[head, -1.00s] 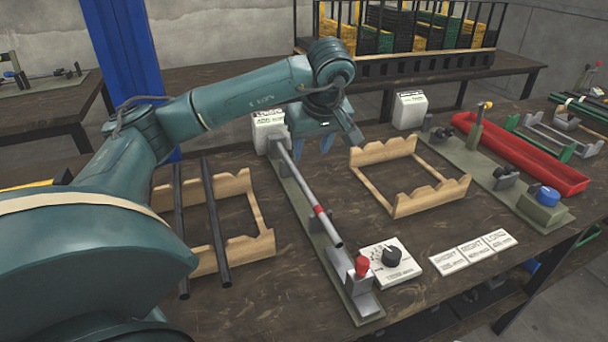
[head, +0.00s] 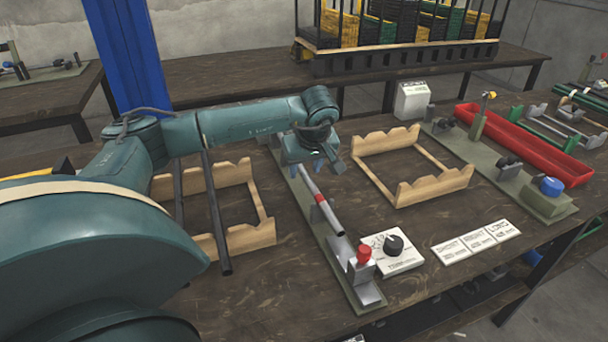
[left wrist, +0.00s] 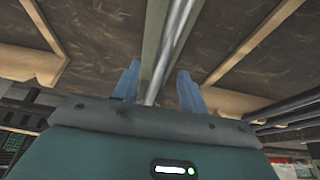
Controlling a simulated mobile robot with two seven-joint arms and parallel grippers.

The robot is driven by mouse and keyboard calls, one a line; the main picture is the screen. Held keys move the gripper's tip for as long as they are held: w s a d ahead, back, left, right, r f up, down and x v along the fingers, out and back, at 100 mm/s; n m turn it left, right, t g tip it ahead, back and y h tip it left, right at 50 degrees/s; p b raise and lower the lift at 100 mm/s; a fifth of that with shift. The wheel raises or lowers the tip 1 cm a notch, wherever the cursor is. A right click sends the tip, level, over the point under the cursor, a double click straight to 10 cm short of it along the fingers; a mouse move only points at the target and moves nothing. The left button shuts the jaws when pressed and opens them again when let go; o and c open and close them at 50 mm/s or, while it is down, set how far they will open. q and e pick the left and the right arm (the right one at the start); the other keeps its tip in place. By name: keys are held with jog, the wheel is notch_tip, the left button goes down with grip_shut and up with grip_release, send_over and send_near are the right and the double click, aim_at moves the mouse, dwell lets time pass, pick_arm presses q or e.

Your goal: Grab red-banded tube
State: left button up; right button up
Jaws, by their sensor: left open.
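The red-banded tube (head: 329,215) is a thin silver-grey tube with a red band. It lies lengthwise on the narrow green-grey fixture (head: 318,238) in the middle of the table, and its far part is hidden behind my gripper. My left gripper (head: 307,168) is open and low over the far part of the tube, beyond the red band. In the left wrist view, the tube (left wrist: 171,50) runs between the two blue fingers of the gripper (left wrist: 159,85), with a gap visible on each side. The red band does not show there. My right gripper is in neither view.
Wooden racks stand left (head: 248,238) and right (head: 432,190) of the fixture; the left one carries dark rods (head: 216,220). A dial box (head: 392,254) and a red knob (head: 363,254) are at the near end. A red tray (head: 525,147) lies farther right.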

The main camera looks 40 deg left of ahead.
pick_arm(q)
jog(key=shift+a+f, duration=0.1)
jog(key=shift+f, duration=0.2)
jog(key=shift+c, duration=0.4)
grip_shut()
jog(key=shift+w+r, duration=0.1)
